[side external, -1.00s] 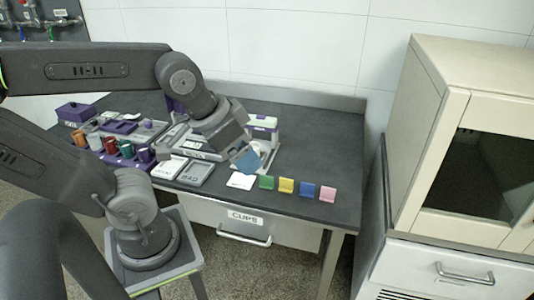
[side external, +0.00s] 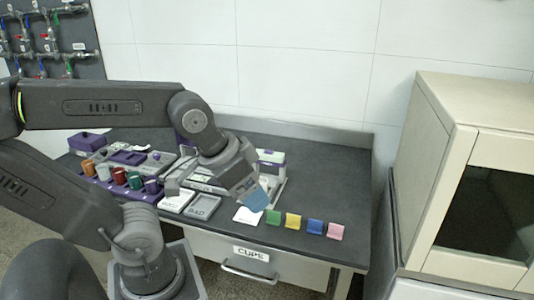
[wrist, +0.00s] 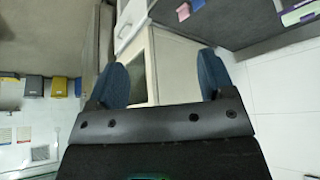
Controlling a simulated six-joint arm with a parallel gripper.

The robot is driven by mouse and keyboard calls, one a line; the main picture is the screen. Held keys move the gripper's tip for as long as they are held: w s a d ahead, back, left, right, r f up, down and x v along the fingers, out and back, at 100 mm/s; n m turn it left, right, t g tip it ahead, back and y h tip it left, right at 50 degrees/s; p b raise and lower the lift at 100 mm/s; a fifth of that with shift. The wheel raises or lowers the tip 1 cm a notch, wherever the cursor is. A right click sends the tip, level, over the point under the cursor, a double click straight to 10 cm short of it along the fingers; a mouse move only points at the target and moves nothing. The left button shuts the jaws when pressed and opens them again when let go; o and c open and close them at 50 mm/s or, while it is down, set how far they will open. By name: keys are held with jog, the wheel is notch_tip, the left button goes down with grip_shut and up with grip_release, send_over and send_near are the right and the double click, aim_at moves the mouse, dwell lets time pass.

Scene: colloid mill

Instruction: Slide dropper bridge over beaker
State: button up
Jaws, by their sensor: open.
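My gripper (side external: 257,199) has blue fingertips and hangs over the front middle of the dark bench, close to a white card. In the wrist view its two blue fingers (wrist: 162,78) stand wide apart with nothing between them. A white unit with a purple band (side external: 271,157) stands behind my gripper, partly hidden by it. I cannot tell whether this is the dropper bridge. Part of a white and purple unit (wrist: 300,14) shows at the top right of the wrist view. I cannot make out a beaker; my arm hides part of the bench.
A rack of coloured vials (side external: 119,176) and flat grey-white devices (side external: 203,206) lie left. A beige cabinet (side external: 455,180) stands right. The right bench top is clear.

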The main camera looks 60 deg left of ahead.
jog(key=shift+c, duration=0.3)
jog(key=shift+w+a+r, duration=0.15)
jog(key=shift+w+r, duration=0.1)
jog(key=shift+w, duration=0.05)
jog(key=shift+c, duration=0.5)
jog(key=w+a+r+m+g, duration=0.1)
jog(key=w+a+r, duration=0.15)
jog(key=w, duration=0.25)
jog(key=w+a+r+m, duration=0.1)
jog(key=w+a+r, duration=0.1)
jog(key=w+a, duration=0.25)
jog(key=m+g, duration=0.5)
jog(key=m, duration=0.2)
send_over(269, 151)
notch_tip(269, 151, down, 12)
notch_tip(269, 151, down, 13)
jog(key=shift+r, duration=0.15)
jog(key=shift+c, duration=0.2)
